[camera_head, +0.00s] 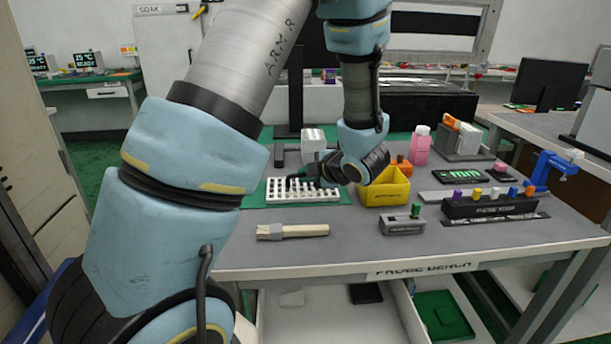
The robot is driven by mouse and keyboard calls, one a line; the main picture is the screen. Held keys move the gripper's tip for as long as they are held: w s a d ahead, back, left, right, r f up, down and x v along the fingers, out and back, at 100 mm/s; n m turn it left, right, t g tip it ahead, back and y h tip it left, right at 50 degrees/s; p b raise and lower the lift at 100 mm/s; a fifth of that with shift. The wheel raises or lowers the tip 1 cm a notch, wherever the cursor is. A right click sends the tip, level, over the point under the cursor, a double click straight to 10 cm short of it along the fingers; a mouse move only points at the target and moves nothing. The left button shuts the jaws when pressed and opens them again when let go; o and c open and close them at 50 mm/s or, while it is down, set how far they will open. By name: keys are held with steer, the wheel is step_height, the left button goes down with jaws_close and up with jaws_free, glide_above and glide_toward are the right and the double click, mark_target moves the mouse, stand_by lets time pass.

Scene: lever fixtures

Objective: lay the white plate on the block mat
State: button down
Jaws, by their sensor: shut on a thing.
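The white plate (289,197), a flat perforated block with rows of dark holes, is in the middle of the bench. It is over the green block mat (255,202), whose left part shows beside it. I cannot tell whether the plate rests on the mat or is slightly above it. My gripper (304,180) reaches in from the right, low at the plate's back edge. Its dark fingers are small and partly hidden, and appear shut on the plate.
A yellow bin (388,191) stands close right of the plate. A grey fixture with a green peg (402,225) and a pale wooden-looking bar (293,231) lie in front. A black peg block (490,206) is farther right.

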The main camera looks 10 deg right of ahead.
steer(key=shift+f, duration=0.15)
steer(key=c, duration=0.9)
jaws_free()
